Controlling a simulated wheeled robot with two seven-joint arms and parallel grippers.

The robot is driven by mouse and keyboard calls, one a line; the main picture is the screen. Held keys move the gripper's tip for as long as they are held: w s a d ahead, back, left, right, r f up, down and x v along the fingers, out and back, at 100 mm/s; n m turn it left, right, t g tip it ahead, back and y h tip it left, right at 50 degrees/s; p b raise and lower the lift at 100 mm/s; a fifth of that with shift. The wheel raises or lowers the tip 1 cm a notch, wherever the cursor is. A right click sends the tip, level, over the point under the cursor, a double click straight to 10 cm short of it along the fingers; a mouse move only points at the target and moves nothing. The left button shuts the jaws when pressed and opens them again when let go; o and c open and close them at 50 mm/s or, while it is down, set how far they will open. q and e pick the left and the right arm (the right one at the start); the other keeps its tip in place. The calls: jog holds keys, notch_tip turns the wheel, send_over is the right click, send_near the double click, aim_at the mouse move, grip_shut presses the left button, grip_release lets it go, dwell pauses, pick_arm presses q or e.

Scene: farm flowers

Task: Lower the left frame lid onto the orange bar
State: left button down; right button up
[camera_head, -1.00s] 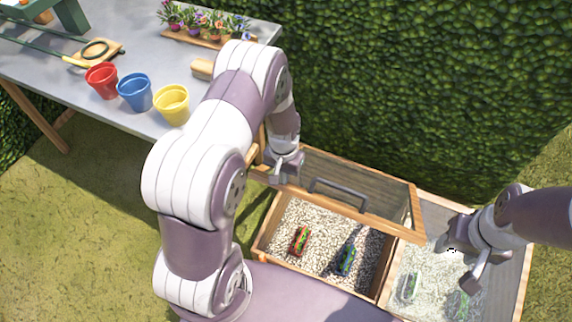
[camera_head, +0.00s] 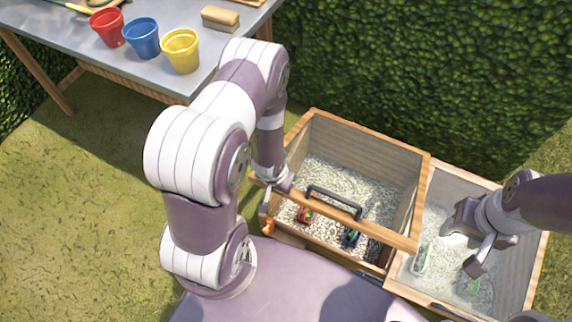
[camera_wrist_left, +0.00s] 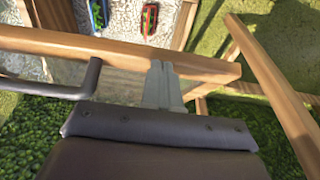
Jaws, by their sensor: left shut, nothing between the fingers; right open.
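The left frame lid (camera_head: 385,232) is a wooden frame with a dark handle (camera_head: 335,200). It lies tilted over the left box (camera_head: 372,140), its near rail apparently above the box's front edge. In the left wrist view the lid rail (camera_wrist_left: 100,50) crosses at the fingertips. My left gripper (camera_head: 268,200) is shut and empty at the rail's left end; contact is unclear. A small orange piece, likely the orange bar (camera_head: 267,226), shows at the box's front left corner, mostly hidden. My right gripper (camera_head: 463,250) is open over the right box (camera_head: 528,265).
The left box holds pale gravel with a red item (camera_head: 305,215) and a blue-green item (camera_head: 351,238). A table (camera_head: 215,55) with red, blue and yellow pots stands at the upper left. A hedge (camera_head: 430,70) stands behind.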

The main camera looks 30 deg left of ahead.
pick_arm(q)
jog(key=s+f+b, duration=0.3)
jog(key=f+b, duration=0.3)
jog(key=f, duration=0.4)
jog(key=s+f+b, duration=0.3)
jog(key=f+b, duration=0.3)
jog(key=f, duration=0.4)
jog(key=shift+s+f, duration=0.15)
jog(key=shift+f, duration=0.15)
pick_arm(e)
notch_tip(320, 180, down, 14)
jog(key=shift+s, duration=0.45)
pick_arm(q)
jog(key=shift+r, duration=0.1)
pick_arm(e)
jog(key=shift+r, duration=0.15)
